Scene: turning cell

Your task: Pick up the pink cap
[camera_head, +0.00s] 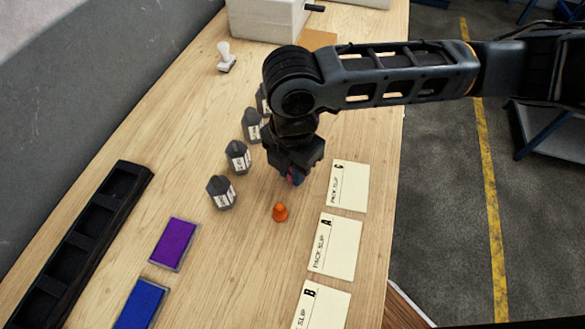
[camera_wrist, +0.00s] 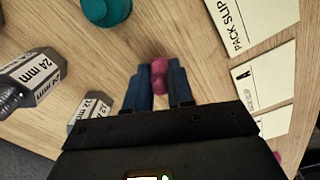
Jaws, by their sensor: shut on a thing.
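The pink cap (camera_wrist: 159,76) sits between the two blue fingers of my gripper (camera_wrist: 160,84) in the wrist view, and the fingers are shut on it. In the head view my gripper (camera_head: 295,172) points down over the wooden table, left of the pack slips. Only a small pink patch of the cap (camera_head: 293,180) shows there, the rest being hidden by the gripper. I cannot tell whether the cap touches the table.
An orange cap (camera_head: 280,212) stands just below my gripper in the head view. Several grey labelled hexagonal pieces (camera_head: 222,193) stand to the left. Pack slips (camera_head: 347,187) lie to the right. A teal round thing (camera_wrist: 105,8) shows in the wrist view. A black tray (camera_head: 107,205) lies far left.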

